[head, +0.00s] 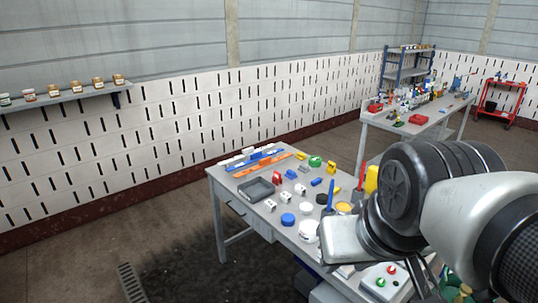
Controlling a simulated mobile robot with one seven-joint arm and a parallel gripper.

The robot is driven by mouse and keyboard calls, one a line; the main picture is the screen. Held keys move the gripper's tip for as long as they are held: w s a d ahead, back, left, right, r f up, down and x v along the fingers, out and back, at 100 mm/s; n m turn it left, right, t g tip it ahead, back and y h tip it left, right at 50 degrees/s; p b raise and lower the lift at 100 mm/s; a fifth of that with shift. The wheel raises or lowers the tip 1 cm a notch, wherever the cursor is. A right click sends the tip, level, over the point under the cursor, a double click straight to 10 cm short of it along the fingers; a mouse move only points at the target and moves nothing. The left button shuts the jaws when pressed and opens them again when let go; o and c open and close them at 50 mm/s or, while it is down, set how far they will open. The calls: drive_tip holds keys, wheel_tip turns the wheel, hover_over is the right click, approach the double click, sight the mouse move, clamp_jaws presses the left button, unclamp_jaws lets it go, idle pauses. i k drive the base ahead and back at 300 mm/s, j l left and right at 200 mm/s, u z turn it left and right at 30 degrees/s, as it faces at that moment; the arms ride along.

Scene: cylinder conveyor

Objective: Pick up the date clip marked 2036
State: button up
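Several small white blocks with dark marks stand on the near table, among them a left one (270,205), a middle one (285,197) and a right one (300,189). They look like date clips, but their marks are too small to read, so I cannot tell which is 2036. My arm crosses the right side of the head view, with a pale end part (345,241) over the table's right part, to the right of these blocks. My gripper's fingers cannot be made out clearly, and whether they hold anything cannot be seen.
A second cluttered table (381,126) stands behind, with a red cart (500,100) farther right.

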sight(299, 188)
drive_tip(key=i+j+z, duration=0.1)
drive_tip(key=z, duration=0.95)
drive_tip(key=i+j+z, duration=0.15)
drive_tip(key=j+z, duration=0.7)
drive_tip(key=j, duration=0.15)
drive_tip(key=j+z, duration=0.35)
drive_tip(key=j, duration=1.7)
drive_tip(key=k+j, duration=0.15)
drive_tip(key=j, duration=0.75)
drive_tip(key=z, duration=0.05)
